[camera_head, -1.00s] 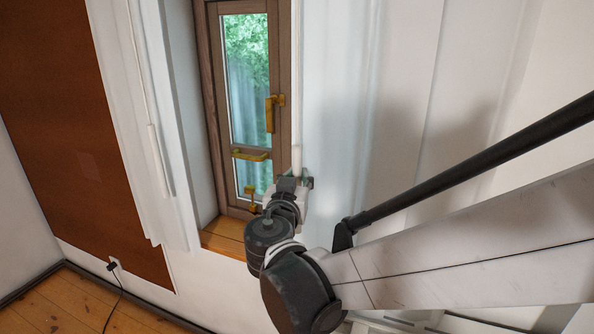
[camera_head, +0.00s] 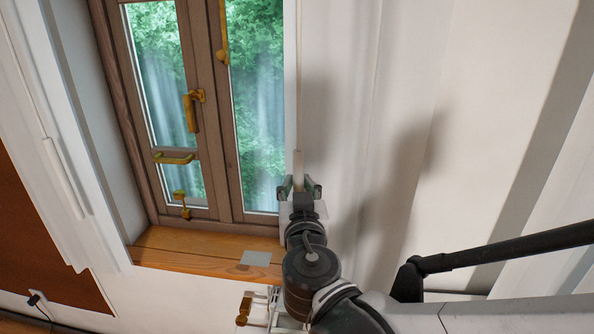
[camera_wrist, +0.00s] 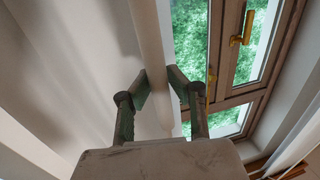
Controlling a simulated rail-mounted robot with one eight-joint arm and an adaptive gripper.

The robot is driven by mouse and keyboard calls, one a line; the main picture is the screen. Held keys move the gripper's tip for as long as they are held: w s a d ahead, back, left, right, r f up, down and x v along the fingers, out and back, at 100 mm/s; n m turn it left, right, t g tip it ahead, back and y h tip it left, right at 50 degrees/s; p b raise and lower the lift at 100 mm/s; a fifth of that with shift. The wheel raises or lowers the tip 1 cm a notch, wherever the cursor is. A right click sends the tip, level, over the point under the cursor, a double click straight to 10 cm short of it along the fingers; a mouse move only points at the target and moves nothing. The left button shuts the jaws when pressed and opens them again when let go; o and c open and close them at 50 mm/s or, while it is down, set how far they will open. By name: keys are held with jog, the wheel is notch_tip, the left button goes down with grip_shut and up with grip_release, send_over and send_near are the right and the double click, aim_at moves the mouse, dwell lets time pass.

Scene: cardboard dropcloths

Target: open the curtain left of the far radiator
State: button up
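A white curtain (camera_head: 395,70) hangs right of the uncovered window (camera_head: 210,110) in the head view. Its pale pull rod (camera_head: 298,168) runs down along the curtain's left edge. My gripper (camera_head: 299,187) is at the rod's lower part, and its fingers look closed around it. In the wrist view the rod (camera_wrist: 152,40) passes between my fingertips (camera_wrist: 158,82). The curtain's top is out of view. Part of a white radiator with a brass valve (camera_head: 243,309) shows below the sill, mostly hidden by my arm.
The wooden sill (camera_head: 190,256) lies below the window, with a grey plate on it. Brass handles (camera_head: 190,110) stick out from the window frame. Another white curtain rod (camera_head: 62,178) hangs at the left. A brown wall panel (camera_head: 35,240) is at lower left.

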jog(key=o, duration=0.4)
jog(key=s, duration=1.2)
jog(key=shift+d, duration=0.3)
jog(key=s+d+f+g, duration=0.2)
jog(key=d+f+g, duration=0.3)
jog(key=d, duration=0.4)
jog(key=s+d+f+g+h, duration=0.1)
jog(key=s+d+f+g, duration=0.2)
jog(key=d, duration=0.6)
jog(key=shift+s+d+f+m+g, duration=0.35)
jog(key=shift+f+g, duration=0.9)
jog(key=shift+g, duration=0.25)
